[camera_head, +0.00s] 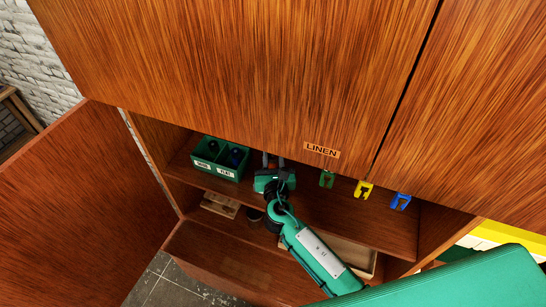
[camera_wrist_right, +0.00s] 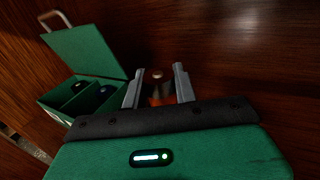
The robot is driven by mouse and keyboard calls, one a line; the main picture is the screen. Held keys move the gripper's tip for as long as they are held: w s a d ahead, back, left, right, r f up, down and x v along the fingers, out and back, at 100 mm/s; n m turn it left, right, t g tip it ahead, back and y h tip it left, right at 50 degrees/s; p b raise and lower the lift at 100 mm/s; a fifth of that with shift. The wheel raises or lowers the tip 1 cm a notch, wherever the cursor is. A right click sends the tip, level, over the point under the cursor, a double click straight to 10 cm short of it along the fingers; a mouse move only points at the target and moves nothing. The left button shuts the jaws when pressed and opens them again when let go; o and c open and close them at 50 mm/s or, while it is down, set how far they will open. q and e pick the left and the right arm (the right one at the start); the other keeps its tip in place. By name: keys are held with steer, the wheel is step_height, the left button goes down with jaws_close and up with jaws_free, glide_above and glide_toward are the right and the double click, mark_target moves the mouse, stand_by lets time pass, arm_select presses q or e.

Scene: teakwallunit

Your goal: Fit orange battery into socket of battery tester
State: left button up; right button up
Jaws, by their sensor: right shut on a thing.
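My right gripper (camera_head: 273,160) reaches into the open shelf of the wooden cabinet. In the right wrist view its two grey fingers (camera_wrist_right: 157,88) are shut on the orange battery (camera_wrist_right: 160,99), which is dark and only partly visible, with a pale metallic end between the fingertips. In the head view the battery is not clearly visible. I cannot make out the battery tester or its socket in either view. My left gripper is not in view.
A green two-compartment box (camera_head: 219,170) with dark and blue round-topped items stands left of the gripper. Its raised lid (camera_wrist_right: 88,55) shows in the wrist view. Green (camera_head: 327,179), yellow (camera_head: 363,189) and blue (camera_head: 401,201) forked pieces are at right. An open door (camera_head: 80,200) is at left.

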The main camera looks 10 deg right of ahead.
steer(key=shift+f+b, duration=0.65)
steer(key=shift+f, duration=0.25)
steer(key=o, duration=1.1)
steer(key=shift+s, duration=0.1)
steer(key=shift+s+f, duration=0.1)
steer(key=shift+s, duration=0.2)
steer(key=s+b, duration=0.1)
steer(key=s, duration=0.3)
steer(key=s+a+b, duration=0.1)
steer(key=s, duration=0.3)
steer(key=s+a, duration=0.1)
steer(key=s, duration=0.3)
steer(key=shift+s+b, duration=0.4)
steer(key=shift+s, duration=0.1)
